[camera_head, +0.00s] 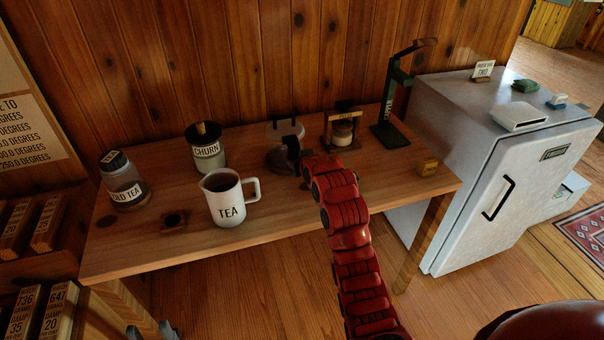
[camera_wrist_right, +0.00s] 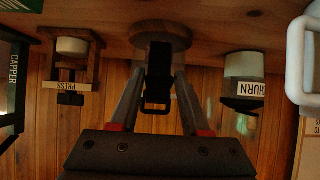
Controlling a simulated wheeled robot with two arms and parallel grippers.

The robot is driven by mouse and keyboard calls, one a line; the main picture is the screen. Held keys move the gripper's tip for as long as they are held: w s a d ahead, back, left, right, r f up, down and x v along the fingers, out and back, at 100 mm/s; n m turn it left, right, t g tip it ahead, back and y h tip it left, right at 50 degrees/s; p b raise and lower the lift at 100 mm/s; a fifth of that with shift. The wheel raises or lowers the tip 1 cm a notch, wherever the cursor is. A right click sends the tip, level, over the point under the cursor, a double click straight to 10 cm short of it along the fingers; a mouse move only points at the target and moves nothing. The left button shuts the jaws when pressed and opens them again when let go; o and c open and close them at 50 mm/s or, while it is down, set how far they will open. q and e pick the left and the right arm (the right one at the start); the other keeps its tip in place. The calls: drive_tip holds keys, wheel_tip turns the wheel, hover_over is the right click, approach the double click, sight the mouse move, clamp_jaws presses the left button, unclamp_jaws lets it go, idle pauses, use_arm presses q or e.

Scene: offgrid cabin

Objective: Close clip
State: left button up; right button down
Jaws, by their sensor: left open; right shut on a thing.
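A dark upright piece with a loop, which looks like the clip (camera_wrist_right: 157,88), stands between the fingers of my right gripper (camera_wrist_right: 160,72) in the right wrist view. A round wooden base (camera_wrist_right: 162,28) shows beyond it. My right gripper is shut on this dark piece. In the head view my red right arm reaches over the table to it and hides part of it; a grey round top (camera_head: 285,128) shows just behind. I cannot tell whether the clip is open or closed. My left gripper (camera_head: 158,331) shows only as grey fingertips, apart and empty, at the bottom left.
A white fridge (camera_head: 490,185) stands right. The table's front strip is mostly clear.

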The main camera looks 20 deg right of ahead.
drive_tip(key=shift+w+r+g, duration=1.25)
drive_tip(key=shift+r+g, duration=0.05)
drive_tip(key=shift+g, duration=0.4)
drive_tip(key=c, duration=0.8)
unclamp_jaws()
drive_tip(key=shift+o, duration=1.3)
drive_tip(key=shift+w+a, duration=0.1)
drive_tip(key=shift+f, duration=0.1)
drive_tip(key=p, duration=0.8)
approach(294, 152)
drive_tip(key=w+v, duration=0.1)
drive_tip(key=v, duration=0.8)
drive_tip(key=shift+p+v, duration=0.5)
drive_tip(key=shift+v, duration=0.55)
